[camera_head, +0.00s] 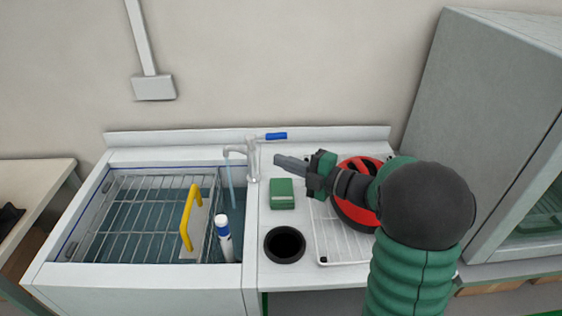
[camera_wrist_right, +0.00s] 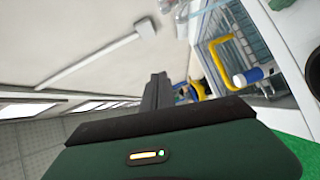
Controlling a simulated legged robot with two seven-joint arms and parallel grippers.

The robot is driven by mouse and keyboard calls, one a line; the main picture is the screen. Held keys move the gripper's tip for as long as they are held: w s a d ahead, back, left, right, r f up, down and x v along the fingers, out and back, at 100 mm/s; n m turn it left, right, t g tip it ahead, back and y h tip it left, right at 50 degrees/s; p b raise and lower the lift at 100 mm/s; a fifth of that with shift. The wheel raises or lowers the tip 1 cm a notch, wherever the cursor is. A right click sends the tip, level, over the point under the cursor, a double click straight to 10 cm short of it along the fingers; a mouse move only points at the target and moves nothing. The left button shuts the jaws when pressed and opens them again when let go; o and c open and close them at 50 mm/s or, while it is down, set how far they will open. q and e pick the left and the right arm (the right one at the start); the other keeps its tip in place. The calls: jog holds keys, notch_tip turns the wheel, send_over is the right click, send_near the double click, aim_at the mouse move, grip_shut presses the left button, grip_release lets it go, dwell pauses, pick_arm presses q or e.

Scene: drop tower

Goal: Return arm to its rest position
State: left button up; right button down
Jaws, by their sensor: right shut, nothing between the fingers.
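My right gripper (camera_head: 281,161) is shut and empty. It is raised over the counter to the right of the faucet, with its fingers pointing left toward the faucet. Its dark fingers also show in the right wrist view (camera_wrist_right: 156,92), pointing up in the picture with nothing between them. My right arm comes in from the lower right and covers part of a red round object (camera_head: 347,213) on a white wire rack (camera_head: 323,245). My left gripper is in neither view.
The faucet (camera_head: 251,160) with a blue handle runs water into the sink. A wire rack, a yellow handle (camera_head: 187,222) and a blue-white bottle (camera_head: 224,240) are in the sink. A green block (camera_head: 282,194) and a black round opening (camera_head: 285,244) are on the counter. A grey cabinet (camera_head: 470,110) stands right.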

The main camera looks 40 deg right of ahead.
jog(key=w+a+f+m+g+h+p, duration=0.35)
jog(key=f+m+h, duration=0.3)
jog(key=m, duration=0.45)
jog(key=s+a+f+m+g, duration=0.3)
jog(key=s+a, duration=0.1)
jog(key=s, duration=0.2)
jog(key=s+a+f+m+g+p, duration=0.1)
jog(key=s+a+f+m+g, duration=0.2)
jog(key=s+a+g, duration=0.1)
jog(key=s+a+f+m+g+p, duration=0.1)
jog(key=s+a+f+m+g, duration=0.1)
jog(key=s+a, duration=0.4)
jog(key=shift+s+f+m+g+y, duration=0.2)
jog(key=shift+s+f+g, duration=0.15)
jog(key=shift+s+f, duration=0.35)
jog(key=shift+s+f+m+g+y, duration=0.1)
jog(key=shift+s+f+m+g, duration=0.2)
jog(key=shift+s, duration=0.6)
jog(key=shift+a, duration=0.3)
jog(key=shift+d, duration=0.25)
